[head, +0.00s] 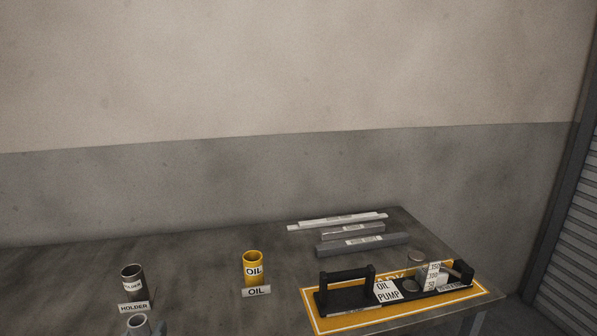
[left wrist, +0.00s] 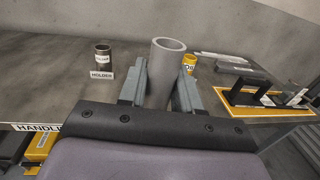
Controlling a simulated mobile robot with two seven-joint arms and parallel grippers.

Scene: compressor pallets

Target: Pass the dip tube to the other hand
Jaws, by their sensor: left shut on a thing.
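The dip tube, a plain grey hollow tube (left wrist: 166,68), stands nearly upright between the two fingers of my left gripper (left wrist: 160,92) in the left wrist view. The fingers are shut on it, one on each side. In the head view only the open top of the tube (head: 138,321) and a bit of the gripper show at the bottom edge, in front of the holder. The tube's lower end is hidden. My right gripper is in neither view.
A dark cup-like holder (head: 132,281) with a label stands at the left of the table. A yellow oil cup (head: 253,268) is near the middle. A black oil pump (head: 345,293) lies on a yellow mat (head: 322,324) at right. Several bars (head: 362,245) lie behind it.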

